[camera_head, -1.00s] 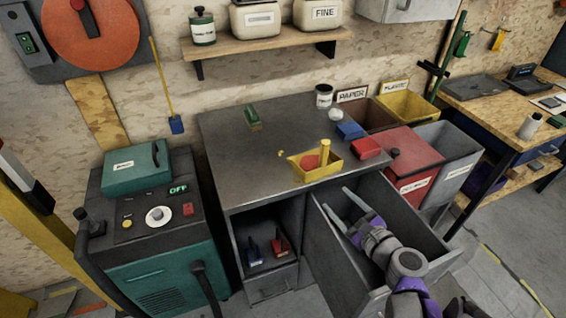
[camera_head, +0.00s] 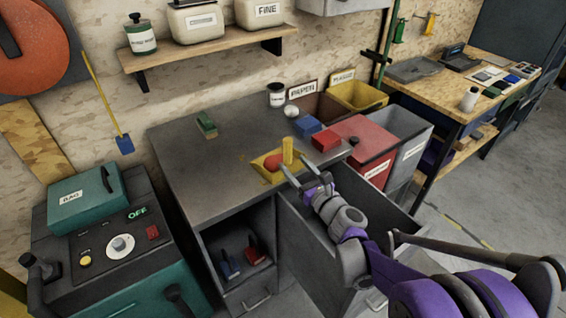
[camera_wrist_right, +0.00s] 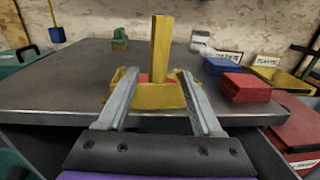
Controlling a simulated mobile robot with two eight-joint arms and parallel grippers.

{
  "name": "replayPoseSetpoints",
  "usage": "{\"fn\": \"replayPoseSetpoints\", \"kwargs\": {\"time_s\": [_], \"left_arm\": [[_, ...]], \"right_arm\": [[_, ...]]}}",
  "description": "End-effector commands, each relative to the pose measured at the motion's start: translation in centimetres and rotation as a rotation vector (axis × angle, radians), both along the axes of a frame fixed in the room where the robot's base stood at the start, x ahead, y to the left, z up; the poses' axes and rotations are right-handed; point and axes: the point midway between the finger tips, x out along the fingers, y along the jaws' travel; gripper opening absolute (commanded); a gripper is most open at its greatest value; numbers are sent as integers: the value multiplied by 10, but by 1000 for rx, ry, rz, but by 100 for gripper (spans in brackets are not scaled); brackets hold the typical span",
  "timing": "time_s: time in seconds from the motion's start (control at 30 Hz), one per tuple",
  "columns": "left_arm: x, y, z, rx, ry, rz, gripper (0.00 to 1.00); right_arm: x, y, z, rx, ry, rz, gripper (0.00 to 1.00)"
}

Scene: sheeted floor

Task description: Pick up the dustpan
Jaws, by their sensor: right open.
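The yellow dustpan (camera_head: 266,172) lies on the grey worktop near its front edge, with its thick yellow handle (camera_head: 288,150) standing upright. My right gripper (camera_head: 299,170) is open at the dustpan's near right side. In the right wrist view the dustpan (camera_wrist_right: 158,96) shows between and just beyond the two spread fingers (camera_wrist_right: 158,78), with the handle (camera_wrist_right: 161,48) rising above them. I cannot tell whether a finger touches it. My left gripper is not in view.
The grey worktop (camera_head: 190,165) holds a green block (camera_head: 206,124), a blue box (camera_head: 307,125) and a red box (camera_head: 326,141). An open drawer (camera_head: 296,222) juts out below my right arm. Bins (camera_head: 362,135) stand at the right. The worktop's left part is clear.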

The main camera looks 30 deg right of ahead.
Motion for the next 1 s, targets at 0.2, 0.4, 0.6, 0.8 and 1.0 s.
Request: {"fn": "replayPoseSetpoints", "kwargs": {"time_s": [0.2,0.4,0.6,0.8,1.0], "left_arm": [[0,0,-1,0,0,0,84],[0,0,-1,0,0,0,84],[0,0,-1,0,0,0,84],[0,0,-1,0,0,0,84],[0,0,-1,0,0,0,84]], "right_arm": [[33,2,-1,-1,0,2,67],[38,2,0,-2,0,1,67],[38,2,0,-2,0,1,42],[38,2,0,-2,0,1,6],[38,2,0,-2,0,1,0]]}}
